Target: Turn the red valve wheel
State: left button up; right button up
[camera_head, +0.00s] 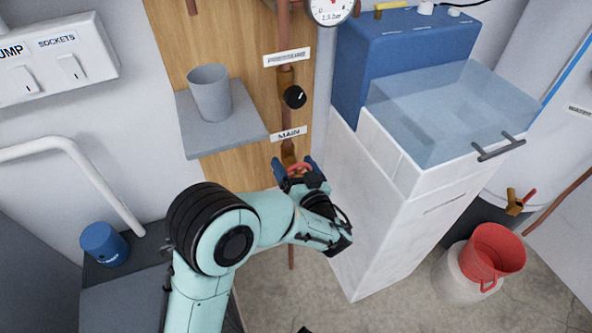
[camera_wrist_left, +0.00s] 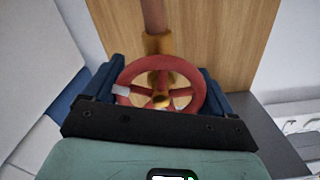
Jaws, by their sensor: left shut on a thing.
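The red valve wheel (camera_head: 299,169) is on the copper pipe below the MAIN label (camera_head: 289,133) in the head view. In the left wrist view the red wheel (camera_wrist_left: 160,72) sits between the two dark blue fingers, with a brass hub and a pale mark on its left rim. My left gripper (camera_head: 295,166) is shut on the wheel, one finger at each side of the rim (camera_wrist_left: 160,90). The lower part of the wheel is hidden behind the gripper body in the wrist view. My right gripper is not in view.
A grey shelf (camera_head: 232,140) with a grey cup (camera_head: 210,92) is left of the pipe. A black knob (camera_head: 294,97) sits above the wheel. A white cabinet (camera_head: 375,215) stands close on the right. A red bucket (camera_head: 492,252) and blue can (camera_head: 104,244) are farther off.

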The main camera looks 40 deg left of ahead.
pick_arm(q)
jog(key=shift+n, duration=0.9)
jog(key=shift+s+n, duration=0.1)
jog(key=shift+n, duration=1.9)
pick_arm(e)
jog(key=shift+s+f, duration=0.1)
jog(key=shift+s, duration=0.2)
pick_arm(q)
jog(key=o, duration=0.9)
jog(key=shift+c, duration=0.2)
jog(key=p+v, duration=0.1)
jog(key=v, duration=1.2)
jog(key=shift+d, duration=0.15)
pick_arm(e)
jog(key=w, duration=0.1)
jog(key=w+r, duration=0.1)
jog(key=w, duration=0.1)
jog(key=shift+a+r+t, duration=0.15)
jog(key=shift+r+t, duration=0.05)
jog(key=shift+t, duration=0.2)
pick_arm(q)
jog(key=shift+s+f, duration=0.1)
jog(key=shift+s, duration=0.05)
